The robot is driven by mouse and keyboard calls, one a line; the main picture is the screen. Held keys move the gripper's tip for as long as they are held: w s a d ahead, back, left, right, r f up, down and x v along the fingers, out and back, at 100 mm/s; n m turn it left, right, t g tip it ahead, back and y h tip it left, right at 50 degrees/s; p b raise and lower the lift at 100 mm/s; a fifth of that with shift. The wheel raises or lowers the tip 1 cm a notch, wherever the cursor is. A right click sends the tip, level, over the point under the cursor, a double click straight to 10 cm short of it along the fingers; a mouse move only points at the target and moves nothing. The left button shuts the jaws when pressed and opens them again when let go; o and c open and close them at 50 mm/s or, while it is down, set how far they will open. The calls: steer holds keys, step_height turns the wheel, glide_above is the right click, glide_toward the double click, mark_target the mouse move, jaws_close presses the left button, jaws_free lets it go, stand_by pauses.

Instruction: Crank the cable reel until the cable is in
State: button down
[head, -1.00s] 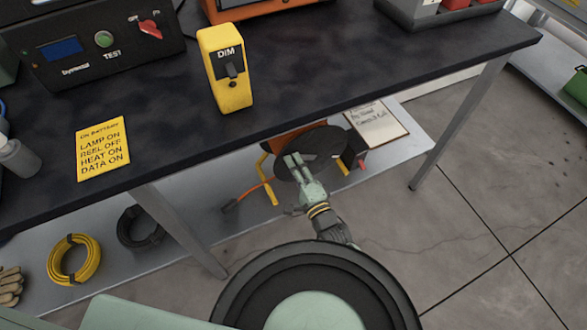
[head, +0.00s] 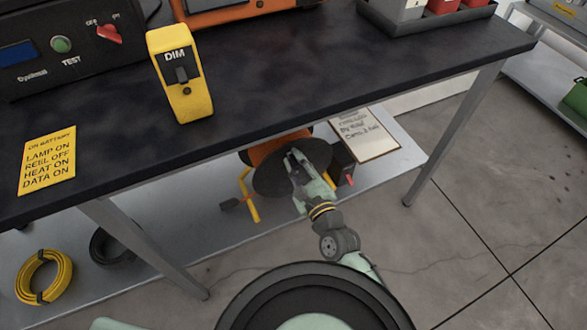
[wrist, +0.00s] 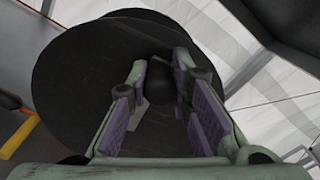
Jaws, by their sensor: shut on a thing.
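The cable reel stands on the lower shelf under the bench, with a dark disc flange (head: 268,180), an orange cable winding (head: 275,149) behind it and yellow legs (head: 247,190). The dark cable plug (head: 230,203) lies on the shelf close to the left leg; little or no loose cable shows there. My gripper (head: 296,158) is in front of the flange. In the wrist view the flange (wrist: 85,85) fills the upper left, and the purple-padded fingers (wrist: 180,85) are closed around a dark crank knob (wrist: 184,78). The crank arm is mostly hidden.
The dark bench top (head: 330,65) overhangs the reel. A bench leg (head: 455,130) stands at right and another (head: 150,250) at left. A clipboard (head: 362,135) lies right of the reel. A yellow cable coil (head: 43,276) lies at the shelf's left. Floor at right is clear.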

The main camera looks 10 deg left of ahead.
steer(key=shift+w+d+r+m+b, duration=0.15)
steer(key=shift+w+d+m+b, duration=0.25)
steer(key=shift+d+m+b, duration=0.3)
steer(key=c, duration=1.4)
jaws_free()
steer(key=shift+a, duration=0.1)
steer(key=shift+s, duration=0.35)
steer(key=shift+v, duration=3.5)
steer(key=shift+w, duration=0.2)
